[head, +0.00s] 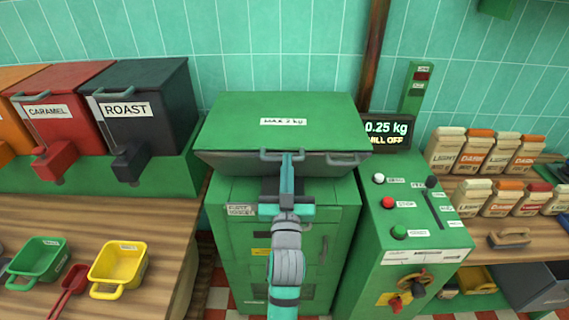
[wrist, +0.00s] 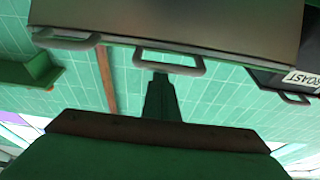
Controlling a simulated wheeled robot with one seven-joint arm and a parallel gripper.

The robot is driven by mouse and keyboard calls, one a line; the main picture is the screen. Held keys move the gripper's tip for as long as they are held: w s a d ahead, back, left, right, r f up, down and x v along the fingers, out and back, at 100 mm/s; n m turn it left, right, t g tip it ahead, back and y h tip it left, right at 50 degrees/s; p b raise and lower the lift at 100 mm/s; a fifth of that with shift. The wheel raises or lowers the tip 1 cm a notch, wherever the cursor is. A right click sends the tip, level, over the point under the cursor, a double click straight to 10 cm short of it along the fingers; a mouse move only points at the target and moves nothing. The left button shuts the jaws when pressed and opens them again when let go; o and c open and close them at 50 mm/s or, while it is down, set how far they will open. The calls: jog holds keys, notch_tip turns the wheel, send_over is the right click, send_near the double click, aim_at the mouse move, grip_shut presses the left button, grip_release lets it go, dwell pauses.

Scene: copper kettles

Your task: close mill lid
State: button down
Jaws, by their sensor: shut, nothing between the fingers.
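The mill lid (head: 240,110) is a broad green panel labelled "MAX 2 kg". It lies over the grey, sloping-sided top (head: 230,162) of the green mill; I cannot tell whether it is fully seated. Two grey handles show along its front edge, a middle one (head: 270,155) and a right one (head: 347,159). My gripper (head: 291,158) is shut and empty at the front edge, overlapping the middle handle's right end. In the wrist view my shut fingers (wrist: 160,82) point at a grey handle (wrist: 168,68); whether they touch it is unclear.
A control box (head: 410,215) with buttons stands right of the mill, under a display reading "0.25 kg MILL OFF" (head: 388,132). Roast (head: 145,100) and caramel (head: 65,100) bins stand left. Green (head: 38,258) and yellow (head: 118,265) scoops lie on the left counter.

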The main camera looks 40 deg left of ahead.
notch_tip(320, 180, down, 2)
jog(key=shift+w+a+f, duration=0.1)
jog(key=shift+w+a, duration=0.05)
notch_tip(320, 180, up, 5)
jog(key=v, duration=1)
jog(key=shift+f, duration=0.45)
jog(key=s+d+f+m+t+h, duration=0.15)
jog(key=s+d+f+h, duration=0.25)
jog(key=d+f, duration=0.65)
jog(key=s+d+f+m+h, duration=0.35)
jog(key=d+f, duration=0.55)
jog(key=d, duration=0.3)
jog(key=s+d+f+m+g+h, duration=0.1)
jog(key=s+d+f+h, duration=0.2)
jog(key=s, duration=0.6)
jog(key=s+d+f+m+g+h, duration=0.1)
jog(key=s+d+h, duration=0.3)
jog(key=s+d, duration=0.4)
jog(key=shift+s+f+m, duration=0.4)
jog(key=shift+f+m, duration=0.2)
jog(key=shift+f, duration=0.3)
